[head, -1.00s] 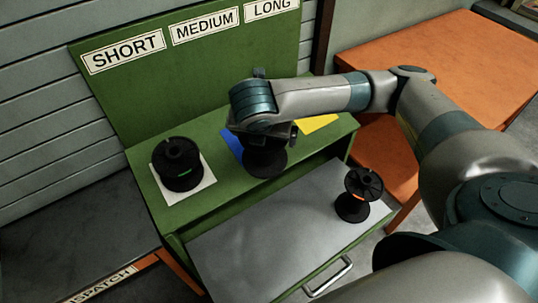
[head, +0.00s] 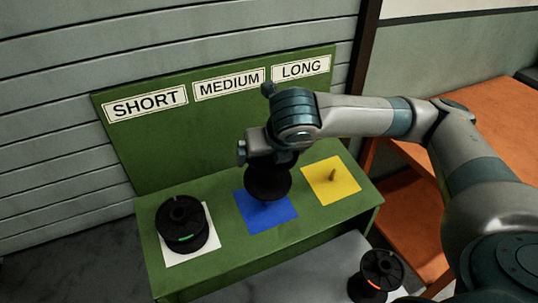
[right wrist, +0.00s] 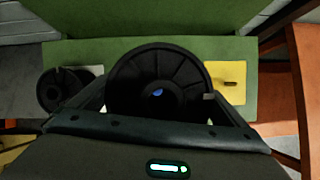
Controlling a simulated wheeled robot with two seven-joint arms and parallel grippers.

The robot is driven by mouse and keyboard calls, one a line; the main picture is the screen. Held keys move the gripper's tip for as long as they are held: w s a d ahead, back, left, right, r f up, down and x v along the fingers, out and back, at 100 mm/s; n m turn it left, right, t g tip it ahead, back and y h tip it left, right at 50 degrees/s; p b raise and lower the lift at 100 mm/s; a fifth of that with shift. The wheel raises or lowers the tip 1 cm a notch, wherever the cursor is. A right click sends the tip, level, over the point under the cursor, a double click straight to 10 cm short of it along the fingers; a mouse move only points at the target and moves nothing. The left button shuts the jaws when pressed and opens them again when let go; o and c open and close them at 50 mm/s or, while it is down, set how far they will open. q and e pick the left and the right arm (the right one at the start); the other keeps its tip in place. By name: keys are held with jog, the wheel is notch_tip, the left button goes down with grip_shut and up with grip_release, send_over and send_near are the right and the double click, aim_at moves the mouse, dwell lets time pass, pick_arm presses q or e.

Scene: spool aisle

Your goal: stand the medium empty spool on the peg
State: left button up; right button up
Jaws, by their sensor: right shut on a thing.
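My right gripper (head: 272,156) is shut on a black spool (head: 268,182) and holds it upright over the blue square (head: 284,213) below the MEDIUM sign (head: 229,84). In the right wrist view the held spool (right wrist: 150,72) shows its round flange, with a spot of blue in its centre hole. The peg of the blue square is hidden by the spool, so I cannot tell whether the spool is around it. My left gripper is not in view.
A black spool with a green mark (head: 183,225) stands on the white square (head: 208,252) at left. The yellow square (head: 345,190) at right has a bare peg (head: 332,176). Another spool with an orange mark (head: 379,272) stands on the grey surface (head: 325,270) in front.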

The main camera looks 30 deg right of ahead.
pick_arm(q)
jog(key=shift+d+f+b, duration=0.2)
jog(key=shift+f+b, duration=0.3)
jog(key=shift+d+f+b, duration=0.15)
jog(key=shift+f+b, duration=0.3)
jog(key=shift+b, duration=0.05)
pick_arm(e)
jog(key=shift+w+f, duration=0.15)
jog(key=shift+f, duration=0.8)
jog(key=shift+w+f, duration=0.2)
jog(key=shift+f, duration=0.7)
jog(key=shift+w+f, duration=0.15)
jog(key=shift+f, duration=0.8)
pick_arm(q)
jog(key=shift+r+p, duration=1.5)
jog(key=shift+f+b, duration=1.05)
jog(key=shift+b, duration=0.05)
pick_arm(e)
jog(key=shift+w+f, duration=0.2)
jog(key=shift+f, duration=0.8)
jog(key=shift+w+f, duration=0.15)
jog(key=shift+f, duration=0.9)
jog(key=shift+w+f, duration=0.2)
jog(key=shift+f, duration=0.8)
